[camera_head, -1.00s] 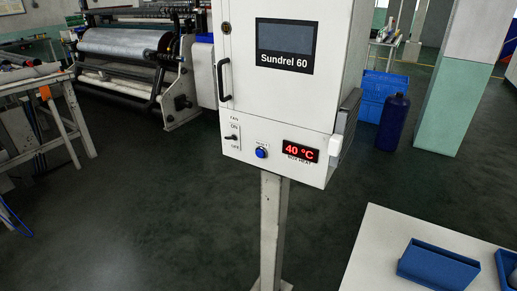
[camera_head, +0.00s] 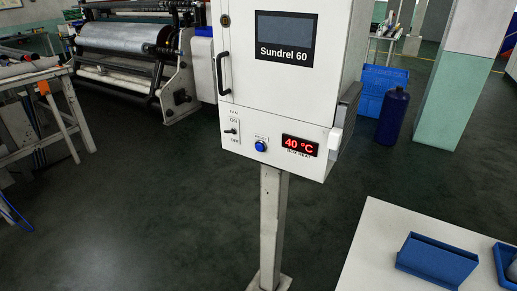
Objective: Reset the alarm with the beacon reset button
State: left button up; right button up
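A round blue button (camera_head: 260,146) sits on the lower front panel of a white control cabinet (camera_head: 238,60) marked "Sundrel 60". The small label above the button is too blurred to read, so I cannot tell whether it is the beacon reset button. A red display (camera_head: 299,146) to its right reads 40 °C. A FAN toggle switch (camera_head: 231,131) with ON and OFF marks is to its left. No beacon lamp shows clearly. Neither of my grippers is in view.
The cabinet stands on a post (camera_head: 272,225) with open dark floor around it. A white table (camera_head: 375,245) with a blue bin (camera_head: 437,262) is at the front right. A roller machine (camera_head: 125,40) stands behind left, a workbench (camera_head: 40,78) at left, and a blue cylinder (camera_head: 392,117) behind right.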

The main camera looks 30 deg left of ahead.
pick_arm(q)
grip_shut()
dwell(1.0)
